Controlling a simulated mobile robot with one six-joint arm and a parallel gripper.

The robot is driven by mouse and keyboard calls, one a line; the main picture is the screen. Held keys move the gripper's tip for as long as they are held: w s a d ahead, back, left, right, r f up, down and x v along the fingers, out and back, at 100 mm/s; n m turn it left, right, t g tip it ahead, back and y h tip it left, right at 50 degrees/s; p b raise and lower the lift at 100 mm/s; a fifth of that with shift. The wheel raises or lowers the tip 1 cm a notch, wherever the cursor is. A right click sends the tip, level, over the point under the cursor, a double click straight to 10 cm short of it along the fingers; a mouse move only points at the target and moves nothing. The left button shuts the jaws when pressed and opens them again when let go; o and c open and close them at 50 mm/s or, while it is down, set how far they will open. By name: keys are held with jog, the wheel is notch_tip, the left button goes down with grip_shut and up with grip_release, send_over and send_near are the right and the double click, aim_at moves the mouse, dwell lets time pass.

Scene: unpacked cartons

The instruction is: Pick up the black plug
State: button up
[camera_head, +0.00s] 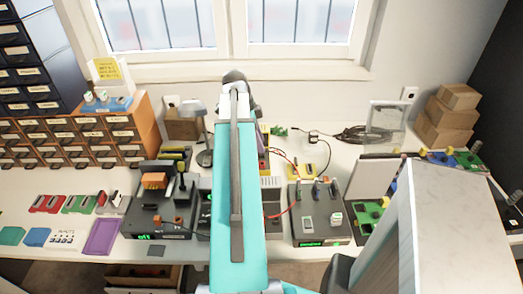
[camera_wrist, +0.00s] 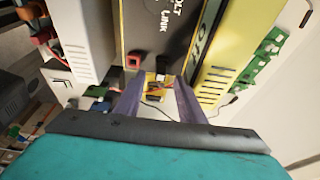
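In the wrist view my gripper (camera_wrist: 157,86) is open, with its two purple-grey fingers apart. A small black piece (camera_wrist: 163,70), perhaps the black plug, sits at the near edge of a dark panel lettered "VOLT LINK" (camera_wrist: 155,28), just beyond the fingertips. A red socket-like piece (camera_wrist: 133,62) is to its left. A small yellow part with orange and red wires (camera_wrist: 156,90) shows between the fingers; I see no contact. In the head view my arm hides the gripper and this spot.
Grey devices (camera_head: 320,222) and (camera_head: 160,215) flank my arm on the white bench. Cardboard boxes (camera_head: 445,122) stand at the back right.

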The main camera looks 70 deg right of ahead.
jog(key=shift+s+d+f, duration=0.1)
jog(key=shift+s+f, duration=0.1)
jog(key=shift+f, duration=0.45)
grip_shut()
